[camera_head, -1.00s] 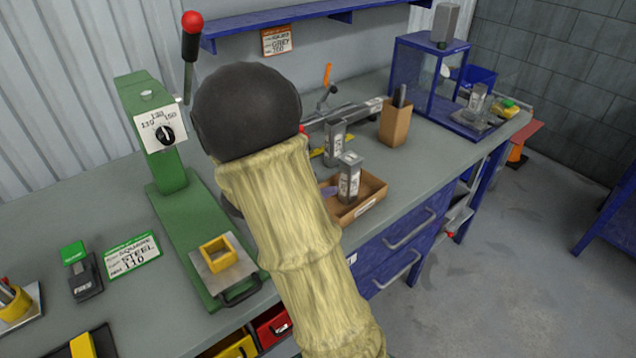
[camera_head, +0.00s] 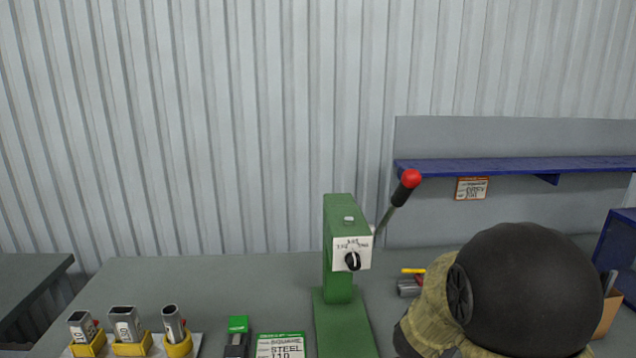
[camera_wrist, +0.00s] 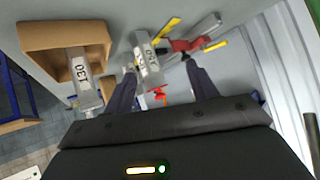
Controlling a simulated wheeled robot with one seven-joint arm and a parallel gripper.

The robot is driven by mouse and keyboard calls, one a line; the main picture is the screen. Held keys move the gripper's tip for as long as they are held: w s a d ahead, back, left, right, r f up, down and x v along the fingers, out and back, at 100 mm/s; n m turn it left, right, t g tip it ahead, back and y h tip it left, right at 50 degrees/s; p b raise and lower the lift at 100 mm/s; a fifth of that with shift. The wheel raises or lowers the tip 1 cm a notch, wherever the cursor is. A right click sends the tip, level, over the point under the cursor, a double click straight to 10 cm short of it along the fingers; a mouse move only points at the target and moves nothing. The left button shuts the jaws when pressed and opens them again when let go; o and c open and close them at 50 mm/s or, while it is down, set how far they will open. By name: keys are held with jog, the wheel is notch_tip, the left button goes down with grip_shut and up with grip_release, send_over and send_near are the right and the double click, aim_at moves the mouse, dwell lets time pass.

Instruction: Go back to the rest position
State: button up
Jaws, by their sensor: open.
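My gripper (camera_wrist: 165,85) is open in the wrist view, its two dark fingers apart. A grey metal block with a printed label (camera_wrist: 146,62) stands between and beyond the fingers, nearer the left one; I cannot tell whether it touches. A second labelled block (camera_wrist: 84,78) stands at the cardboard tray, left of the fingers. In the head view my arm's black joint and tan sleeve fill the lower right, and my gripper is hidden there.
A green press (camera_head: 340,250) with a dial and red-knobbed lever (camera_head: 400,195) stands mid-bench. Several grey tubes in yellow holders (camera_head: 130,330) stand at the lower left. A blue shelf (camera_head: 520,166) hangs at the right. The cardboard tray (camera_wrist: 40,40) lies at the wrist view's upper left.

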jog(key=s+a+r+n+g+y+p, duration=0.2)
jog(key=s+a+n+y+p, duration=0.1)
jog(key=s+a+n+y, duration=0.5)
jog(key=s+a+n+g+h+p, duration=0.1)
jog(key=s+g, duration=0.3)
jog(key=s, duration=0.5)
jog(key=shift+a+h+p, duration=0.5)
jog(key=shift+s+r, duration=0.1)
jog(key=shift+s, duration=0.05)
